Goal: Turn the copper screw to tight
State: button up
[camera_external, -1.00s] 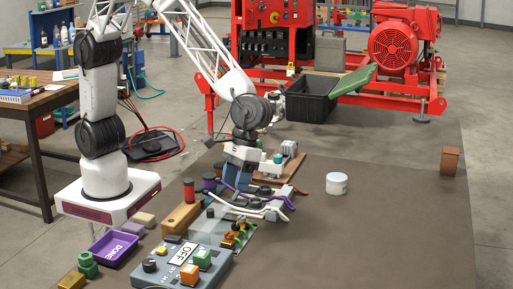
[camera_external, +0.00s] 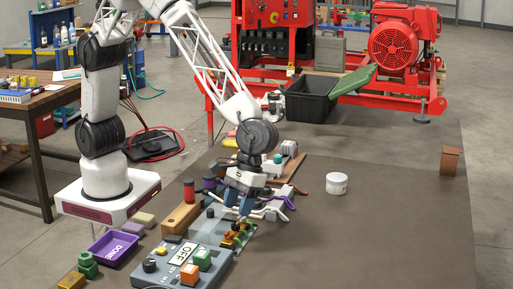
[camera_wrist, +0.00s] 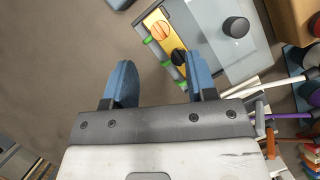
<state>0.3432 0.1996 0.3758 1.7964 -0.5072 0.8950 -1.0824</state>
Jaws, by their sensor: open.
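The copper screw (camera_wrist: 156,27) is an orange slotted disc on a yellow block (camera_wrist: 168,42) in the wrist view. A black screw (camera_wrist: 179,57) sits beside it on the same block, with green pieces along the block's left edge. My gripper (camera_wrist: 160,72) is open and empty, with its two blue fingers spread apart. In the wrist view the copper screw lies beyond the fingertips, between their lines. In the external view my gripper (camera_external: 238,207) points down just behind the small yellow and green block (camera_external: 238,236). The copper screw is too small to make out there.
A black knob (camera_wrist: 236,28) shows on grey in the wrist view. Colored cables (camera_external: 285,203) lie close to my gripper's right. A white jar (camera_external: 337,184) stands on the mat, whose right side is open.

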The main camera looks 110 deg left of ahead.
aim_at(229, 235)
jog(key=shift+x, duration=3.45)
jog(key=c, duration=0.9)
